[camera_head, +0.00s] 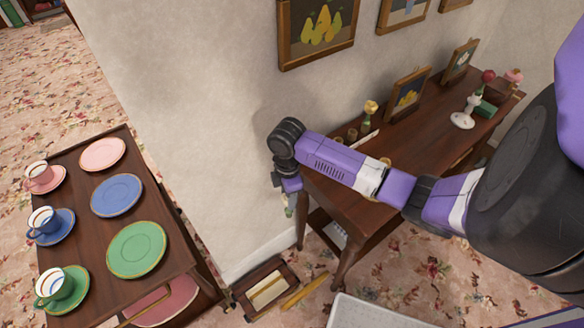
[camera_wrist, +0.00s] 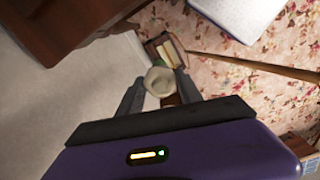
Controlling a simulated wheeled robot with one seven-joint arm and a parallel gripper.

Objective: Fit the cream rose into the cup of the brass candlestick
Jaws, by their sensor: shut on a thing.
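My gripper (camera_head: 290,187) points down beside the wall corner, left of the dark wooden side table. In the wrist view my gripper (camera_wrist: 160,93) is shut on a pale round thing, which looks like the cream rose (camera_wrist: 160,81), seen from above. In the head view a small pale and green bit of it (camera_head: 289,206) shows below the fingers, over the floor. I cannot pick out the brass candlestick for certain. Small brass-coloured pieces (camera_head: 352,134) stand at the table's near left end, partly hidden behind my arm.
The side table (camera_head: 425,150) holds a yellow flower (camera_head: 371,107) on a slim stand, picture frames (camera_head: 408,93), and a white stand (camera_head: 462,119) near a red flower. A cart (camera_head: 104,245) with plates and cups stands left. A tray (camera_head: 265,287) lies on the floor below.

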